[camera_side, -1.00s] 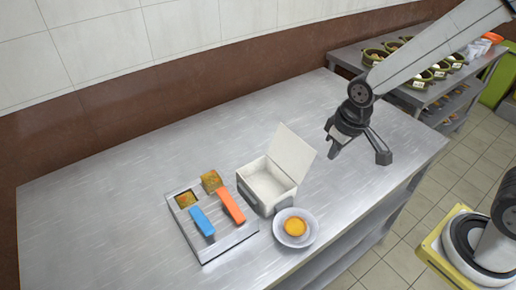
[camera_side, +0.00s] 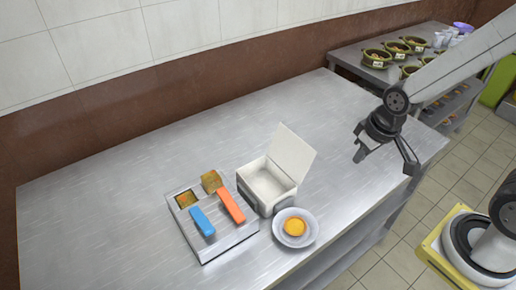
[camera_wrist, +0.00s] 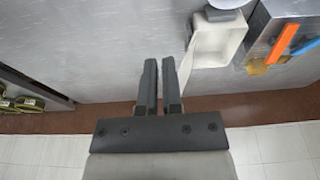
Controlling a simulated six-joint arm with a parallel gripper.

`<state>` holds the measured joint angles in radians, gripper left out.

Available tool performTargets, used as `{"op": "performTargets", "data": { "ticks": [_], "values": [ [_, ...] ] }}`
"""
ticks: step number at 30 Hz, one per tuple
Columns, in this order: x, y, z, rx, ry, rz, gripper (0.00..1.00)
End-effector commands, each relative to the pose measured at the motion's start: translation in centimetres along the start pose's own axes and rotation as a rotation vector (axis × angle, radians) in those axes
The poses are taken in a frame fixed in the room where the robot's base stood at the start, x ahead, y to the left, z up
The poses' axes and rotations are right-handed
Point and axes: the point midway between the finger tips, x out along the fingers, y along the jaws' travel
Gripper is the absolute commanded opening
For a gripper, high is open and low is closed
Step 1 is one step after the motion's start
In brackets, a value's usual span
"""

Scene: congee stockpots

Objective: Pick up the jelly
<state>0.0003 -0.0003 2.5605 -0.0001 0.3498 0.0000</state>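I cannot tell for certain which thing is the jelly. A shiny orange-yellow round piece (camera_side: 295,227) lies in a pale shallow bowl (camera_side: 281,241) at the table's front edge. Brownish-gold blocks (camera_side: 211,181) sit at the far end of a metal tray (camera_side: 236,240); one also shows in the wrist view (camera_wrist: 257,68). My gripper (camera_side: 386,164) is open and empty, above the right end of the table, well to the right of the bowl and tray. In the wrist view its two fingers (camera_wrist: 159,85) have a narrow gap with nothing between them.
Blue (camera_side: 202,222) and orange (camera_side: 231,206) pieces lie on the tray. A side table with green pots (camera_side: 377,57) is at the back right. The steel table's left and back are clear.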

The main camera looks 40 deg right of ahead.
Motion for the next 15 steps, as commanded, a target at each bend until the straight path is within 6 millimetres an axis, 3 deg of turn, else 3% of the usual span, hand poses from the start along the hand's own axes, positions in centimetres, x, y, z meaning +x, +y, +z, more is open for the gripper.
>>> {"op": "performTargets", "data": {
  "ticks": [1,6,7,15],
  "values": [
    [0.00,-0.01,-0.01,0.000,0.000,0.000,0.25],
    [0.00,-0.01,-0.01,0.000,0.000,0.000,0.79],
    [0.00,-0.01,-0.01,0.000,0.000,0.000,0.84],
    [0.00,-0.02,-0.03,-0.001,0.000,0.000,0.84]
  ]
}}
